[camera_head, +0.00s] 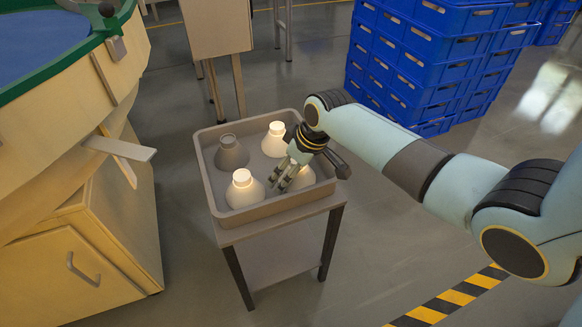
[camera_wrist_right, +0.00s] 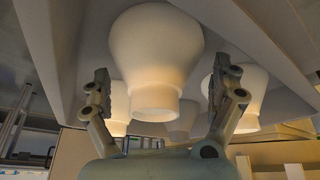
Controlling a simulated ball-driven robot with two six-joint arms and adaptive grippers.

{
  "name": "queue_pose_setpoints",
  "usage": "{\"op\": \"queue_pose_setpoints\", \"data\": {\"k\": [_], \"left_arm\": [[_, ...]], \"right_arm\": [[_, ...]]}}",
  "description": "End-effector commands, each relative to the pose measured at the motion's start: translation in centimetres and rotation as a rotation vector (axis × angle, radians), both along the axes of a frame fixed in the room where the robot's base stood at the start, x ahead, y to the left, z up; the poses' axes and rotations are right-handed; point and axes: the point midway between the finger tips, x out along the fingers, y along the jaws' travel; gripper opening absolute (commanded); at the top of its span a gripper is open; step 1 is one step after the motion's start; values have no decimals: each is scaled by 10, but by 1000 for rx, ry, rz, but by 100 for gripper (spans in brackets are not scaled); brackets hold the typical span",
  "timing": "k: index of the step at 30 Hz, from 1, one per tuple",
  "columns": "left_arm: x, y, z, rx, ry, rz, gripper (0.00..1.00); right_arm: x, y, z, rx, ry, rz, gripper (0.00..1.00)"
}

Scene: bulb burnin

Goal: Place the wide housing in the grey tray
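The grey tray (camera_head: 268,207) stands on a small side table and holds several bulb-shaped housings, necks up. A white housing (camera_head: 245,192) is at the tray's front left, another white one (camera_head: 275,143) at the back, and a dark grey one (camera_head: 231,155) at the back left. A fourth pale housing (camera_head: 304,179) stands at the right, partly hidden by my right gripper (camera_head: 281,180). In the right wrist view a broad white housing (camera_wrist_right: 157,50) appears between my spread fingers, with gaps on both sides. I cannot tell for sure which is the wide one. My left gripper is not visible.
A round wooden table (camera_head: 60,100) with a green rim and blue top is at the left. Blue crates (camera_head: 420,70) are stacked at the back right. Floor around the side table is clear.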

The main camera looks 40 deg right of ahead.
Motion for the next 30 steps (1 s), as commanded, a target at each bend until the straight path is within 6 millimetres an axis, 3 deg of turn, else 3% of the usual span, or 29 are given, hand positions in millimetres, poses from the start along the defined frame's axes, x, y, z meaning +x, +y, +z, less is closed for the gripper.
{"op": "queue_pose_setpoints", "data": {"k": [11,19,24,30], "left_arm": [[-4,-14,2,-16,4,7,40],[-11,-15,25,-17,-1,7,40],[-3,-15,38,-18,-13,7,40],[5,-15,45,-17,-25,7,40]], "right_arm": [[-1,-1,7,-1,-1,0,99],[-20,-7,60,-2,-4,1,99],[-33,-10,92,-1,-4,0,99],[-42,-13,111,-1,-1,0,99]]}}
